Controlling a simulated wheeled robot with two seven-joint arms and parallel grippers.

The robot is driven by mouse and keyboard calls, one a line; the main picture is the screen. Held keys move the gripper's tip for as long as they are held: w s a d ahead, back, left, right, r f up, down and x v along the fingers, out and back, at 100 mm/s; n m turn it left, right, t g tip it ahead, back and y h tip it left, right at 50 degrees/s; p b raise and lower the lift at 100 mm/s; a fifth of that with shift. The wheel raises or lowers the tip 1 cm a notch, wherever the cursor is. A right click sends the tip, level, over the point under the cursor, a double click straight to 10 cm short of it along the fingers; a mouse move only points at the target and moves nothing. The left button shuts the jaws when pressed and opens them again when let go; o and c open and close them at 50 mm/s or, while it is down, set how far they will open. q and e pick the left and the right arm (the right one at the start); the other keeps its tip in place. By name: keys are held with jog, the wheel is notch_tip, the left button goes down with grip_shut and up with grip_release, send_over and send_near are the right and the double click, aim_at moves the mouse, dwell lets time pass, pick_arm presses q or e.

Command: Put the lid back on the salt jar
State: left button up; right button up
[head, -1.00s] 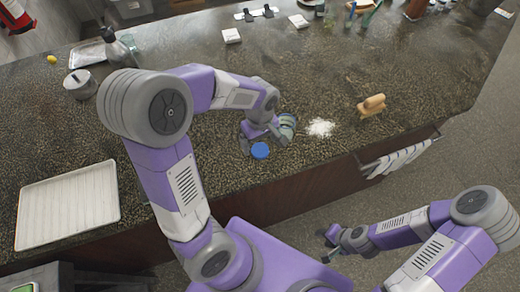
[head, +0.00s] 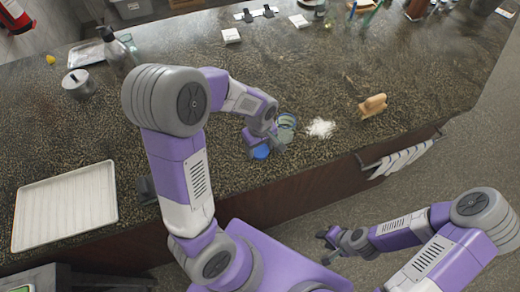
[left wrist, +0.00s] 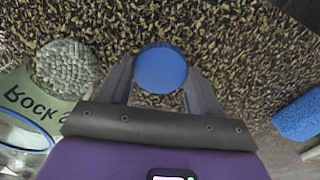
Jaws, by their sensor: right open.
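The blue lid (head: 261,152) lies on the dark speckled counter. In the left wrist view the lid (left wrist: 160,68) sits between the fingertips of my left gripper (left wrist: 160,80). Those fingers are apart on either side of it, and I see no clear grip. The salt jar (head: 286,122) stands close beside the gripper, on its right in the head view. In the left wrist view the glass jar (left wrist: 45,105) shows a green "Rock S…" label, partly cut off, and a bluish open rim. My right gripper (head: 328,238) is open and empty, off the counter's front edge.
White spilled grains (head: 320,128) lie right of the jar, with a wooden-coloured brush (head: 373,105) beyond. A white tray (head: 65,207) is at the left. A blue textured object (left wrist: 298,115) is right in the left wrist view.

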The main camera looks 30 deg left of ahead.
aim_at(260, 150)
pick_arm(q)
jog(key=c, duration=0.5)
jog(key=shift+r, duration=0.1)
notch_tip(260, 150, up, 10)
jog(key=p, duration=0.2)
jog(key=shift+d, duration=0.1)
